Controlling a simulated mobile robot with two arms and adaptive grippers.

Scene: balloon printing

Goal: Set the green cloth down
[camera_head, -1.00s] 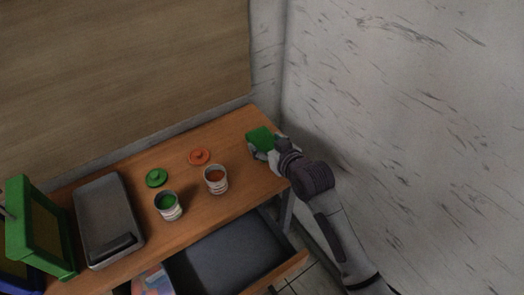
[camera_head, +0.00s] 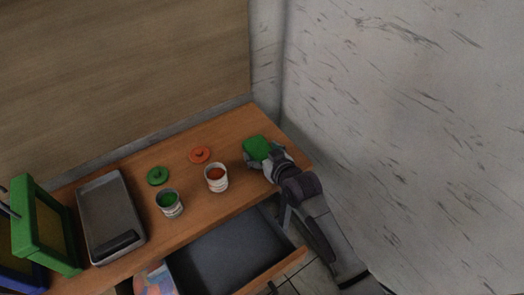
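The green cloth (camera_head: 256,148) is at the right end of the wooden table, just beyond the orange paint can. My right gripper (camera_head: 263,159) is at its near right side with the fingers spread around its edge. The fingers look apart, but whether they still touch or grip the cloth cannot be told. The cloth looks flat on or very close to the tabletop. My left gripper is not in view.
An orange paint can (camera_head: 217,184) and its orange lid (camera_head: 199,155) are left of the cloth. A green paint can (camera_head: 170,209), green lid (camera_head: 157,176), grey tray (camera_head: 108,212) and green frame (camera_head: 42,235) stand farther left. A drawer (camera_head: 284,264) is open below.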

